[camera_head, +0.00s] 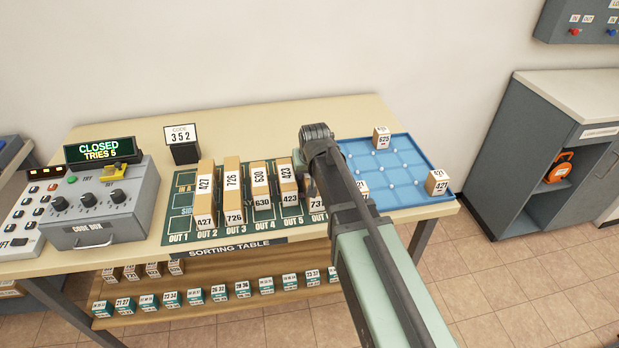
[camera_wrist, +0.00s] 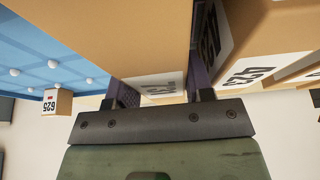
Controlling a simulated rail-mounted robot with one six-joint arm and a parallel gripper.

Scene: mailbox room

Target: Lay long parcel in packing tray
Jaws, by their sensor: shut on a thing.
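The long tan parcel (camera_head: 317,203) with a label starting 73 is at the right end of the parcel row, mostly hidden behind my arm in the head view. In the wrist view this parcel (camera_wrist: 95,40) fills the top middle, between my fingers. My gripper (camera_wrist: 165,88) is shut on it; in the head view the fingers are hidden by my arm. I cannot tell whether the parcel touches the table. The blue packing tray (camera_head: 405,199) with white knobs lies just right of it. Small boxes stand in the tray at the back (camera_head: 381,138), the right corner (camera_head: 437,183) and the front left (camera_head: 362,188).
Long parcels 427 (camera_head: 205,190), 726 (camera_head: 233,190), 630 (camera_head: 261,188) and 423 (camera_head: 289,185) stand in a row on the green mat (camera_head: 178,225). Parcel 423 (camera_wrist: 255,70) is close beside my gripper. The tray's middle is free. A code box (camera_head: 95,205) stands left.

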